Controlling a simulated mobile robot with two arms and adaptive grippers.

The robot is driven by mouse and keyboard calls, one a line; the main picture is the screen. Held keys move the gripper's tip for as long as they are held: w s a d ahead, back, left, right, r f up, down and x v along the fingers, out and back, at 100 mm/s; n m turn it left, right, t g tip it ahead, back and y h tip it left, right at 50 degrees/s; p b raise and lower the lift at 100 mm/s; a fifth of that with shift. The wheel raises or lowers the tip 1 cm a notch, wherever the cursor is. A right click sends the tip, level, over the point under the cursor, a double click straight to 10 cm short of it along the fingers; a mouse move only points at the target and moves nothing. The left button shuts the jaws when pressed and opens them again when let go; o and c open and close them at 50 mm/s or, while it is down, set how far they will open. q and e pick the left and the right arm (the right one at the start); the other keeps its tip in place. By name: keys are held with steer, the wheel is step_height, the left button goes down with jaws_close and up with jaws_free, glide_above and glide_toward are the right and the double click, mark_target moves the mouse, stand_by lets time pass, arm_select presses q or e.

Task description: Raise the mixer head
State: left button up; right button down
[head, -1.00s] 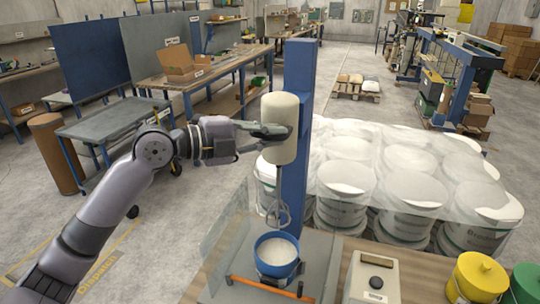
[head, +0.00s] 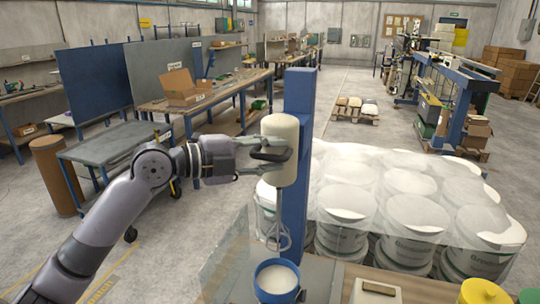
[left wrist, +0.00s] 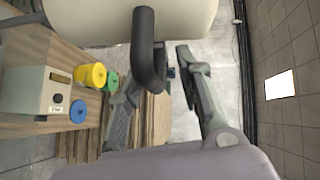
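The mixer head, a cream cylinder (head: 284,150), sits on a blue column (head: 297,95) with its wire whisk (head: 280,235) hanging down. The whisk's lower end is above a blue bucket (head: 277,280) of white material. A black handle (head: 268,153) sticks out from the head's left side; in the left wrist view the dark handle (left wrist: 147,50) shows close up. My left gripper (head: 272,156) is open, one finger above the handle and one below. In the left wrist view its fingers (left wrist: 160,72) are spread apart. My right gripper is out of view.
Lidded white buckets under clear film (head: 410,200) stand right of the column. A beige scale-like box (head: 376,290) and a yellow pot (head: 484,292) stand on the near bench. A grey cart (head: 110,145) stands behind my left arm.

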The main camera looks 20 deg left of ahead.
arm_select(q)
steer(key=shift+f, duration=0.15)
steer(key=v, duration=1.2)
